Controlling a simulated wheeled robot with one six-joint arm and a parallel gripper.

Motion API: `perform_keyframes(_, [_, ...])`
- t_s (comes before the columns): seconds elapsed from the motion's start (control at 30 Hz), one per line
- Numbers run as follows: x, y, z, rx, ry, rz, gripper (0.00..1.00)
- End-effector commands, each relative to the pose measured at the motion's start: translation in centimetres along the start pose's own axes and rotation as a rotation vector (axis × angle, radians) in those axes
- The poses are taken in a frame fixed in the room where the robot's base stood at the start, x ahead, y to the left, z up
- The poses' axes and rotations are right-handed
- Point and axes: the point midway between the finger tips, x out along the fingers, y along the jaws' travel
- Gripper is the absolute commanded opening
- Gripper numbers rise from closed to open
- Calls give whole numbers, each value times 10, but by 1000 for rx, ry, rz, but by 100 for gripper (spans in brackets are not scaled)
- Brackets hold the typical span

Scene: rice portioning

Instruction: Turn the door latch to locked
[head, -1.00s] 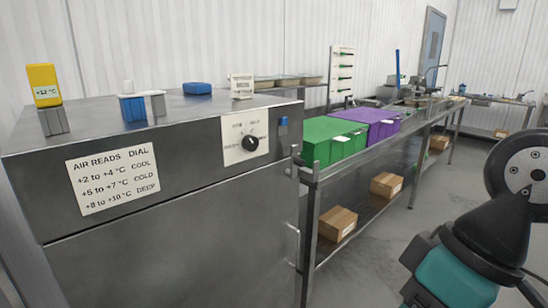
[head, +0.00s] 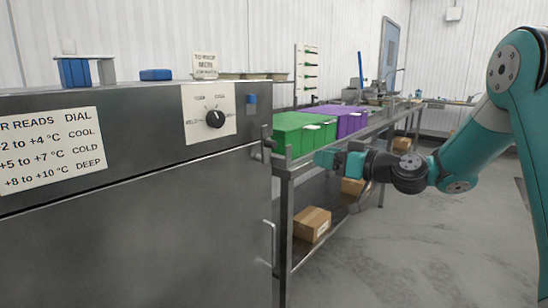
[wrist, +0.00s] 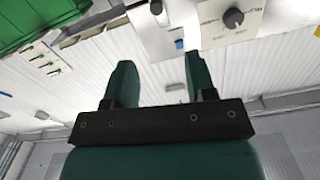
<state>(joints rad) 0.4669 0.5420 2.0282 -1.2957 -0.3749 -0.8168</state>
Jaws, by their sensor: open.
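The steel cabinet (head: 150,220) fills the left of the head view. A small grey metal fitting that looks like the door latch (head: 265,144) sticks out at the door's upper right edge; its exact turn is too small to tell. A small dark fitting also shows at the top of the wrist view (wrist: 156,7). My gripper (head: 322,158) is to the right of the latch, apart from it, in front of the green boxes' shelf. In the wrist view my gripper (wrist: 160,60) has its two teal fingers apart with nothing between them.
A black dial (head: 215,117) on a white plate and a blue tab (head: 251,104) sit above the door. A door handle (head: 268,243) is lower down. Green (head: 300,133) and purple boxes (head: 345,120) stand on the steel bench. The floor at right is clear.

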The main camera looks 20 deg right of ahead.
Motion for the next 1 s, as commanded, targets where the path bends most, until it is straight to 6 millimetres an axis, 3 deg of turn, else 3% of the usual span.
perform_keyframes(0.17, [16,6,-4,-6,21,12,51])
perform_keyframes(0.7, [135,6,-5,-6,16,9,51])
perform_keyframes(1.0, [169,7,-4,-4,17,12,51])
